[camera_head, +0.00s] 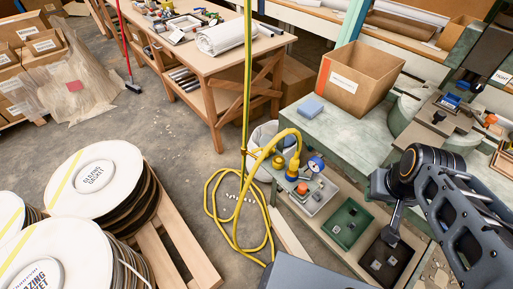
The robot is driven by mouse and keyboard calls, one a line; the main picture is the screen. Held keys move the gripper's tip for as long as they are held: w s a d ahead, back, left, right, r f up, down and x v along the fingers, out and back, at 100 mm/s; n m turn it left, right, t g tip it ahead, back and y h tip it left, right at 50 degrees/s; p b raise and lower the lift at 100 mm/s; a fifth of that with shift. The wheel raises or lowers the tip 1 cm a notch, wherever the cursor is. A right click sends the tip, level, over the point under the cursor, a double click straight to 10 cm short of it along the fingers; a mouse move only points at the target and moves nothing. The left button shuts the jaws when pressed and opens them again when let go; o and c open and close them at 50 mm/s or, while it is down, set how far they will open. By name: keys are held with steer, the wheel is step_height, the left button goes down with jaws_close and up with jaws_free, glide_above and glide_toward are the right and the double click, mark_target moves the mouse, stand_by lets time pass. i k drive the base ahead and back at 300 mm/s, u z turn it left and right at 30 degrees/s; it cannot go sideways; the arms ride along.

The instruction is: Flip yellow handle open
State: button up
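A round blue-rimmed gauge (316,163) stands beside the fitting. I cannot make out a separate yellow handle at this size, nor whether one is open or shut. My gripper (390,236) is at the right, on my dark arm, over the black tray and well to the right of the yellow fitting. Its fingers are small and seen from behind, so their opening is unclear.
A green tray (333,243) and a black tray (404,256) with small metal parts lie on the low shelf. Gasket spools (60,250) fill the left. Hose loops lie on open floor.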

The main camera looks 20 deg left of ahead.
mark_target(254, 151)
steer(key=u, duration=2.9)
steer(key=k, duration=0.6)
steer(key=z, duration=0.7)
steer(key=i, duration=0.85)
